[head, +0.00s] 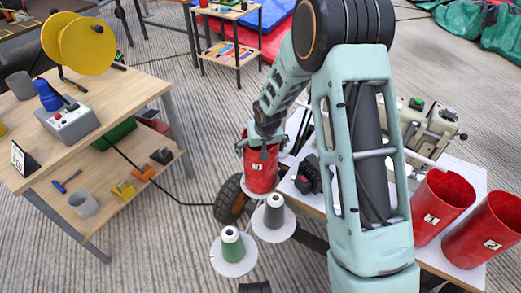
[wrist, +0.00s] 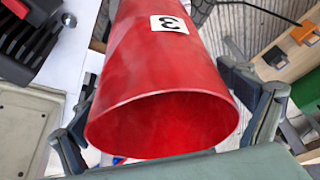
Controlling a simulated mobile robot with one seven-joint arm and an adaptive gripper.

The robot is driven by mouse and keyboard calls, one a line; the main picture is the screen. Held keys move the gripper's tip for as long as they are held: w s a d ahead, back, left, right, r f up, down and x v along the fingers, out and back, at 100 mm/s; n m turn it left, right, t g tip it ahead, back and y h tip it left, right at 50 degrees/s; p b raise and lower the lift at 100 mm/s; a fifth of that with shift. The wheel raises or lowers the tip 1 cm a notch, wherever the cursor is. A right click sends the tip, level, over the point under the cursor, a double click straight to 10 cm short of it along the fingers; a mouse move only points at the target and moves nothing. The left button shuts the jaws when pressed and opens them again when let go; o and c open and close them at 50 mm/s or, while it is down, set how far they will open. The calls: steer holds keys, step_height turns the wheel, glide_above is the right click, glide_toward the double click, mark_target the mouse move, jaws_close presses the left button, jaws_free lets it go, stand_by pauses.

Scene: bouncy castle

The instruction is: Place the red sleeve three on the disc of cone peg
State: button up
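Red sleeve three (head: 261,178) is a red open tube with a white label reading 3 (wrist: 170,24). In the head view it hangs upright beside the left edge of the white table. My gripper (head: 262,147) is at its upper end. In the wrist view the fingers lie on both sides of the sleeve (wrist: 160,75), closed against its wall. Below and in front of it stand two cones on pale round discs: a grey cone (head: 274,209) on one disc (head: 285,231), and a green cone (head: 231,240) on another disc (head: 234,268), nearer. Both cones are bare.
Red sleeves one (head: 431,230) and two (head: 487,255) stand on the white table (head: 472,181) at right. A black device (head: 307,175) lies on it near the held sleeve. A black wheel (head: 229,200) is beside the cones. A wooden workbench (head: 125,95) stands at left.

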steer(key=shift+r, duration=0.15)
steer(key=a+p+v, duration=0.1)
steer(key=p+v, duration=0.3)
steer(key=v, duration=0.8)
steer(key=shift+d, duration=0.45)
steer(key=shift+r, duration=0.1)
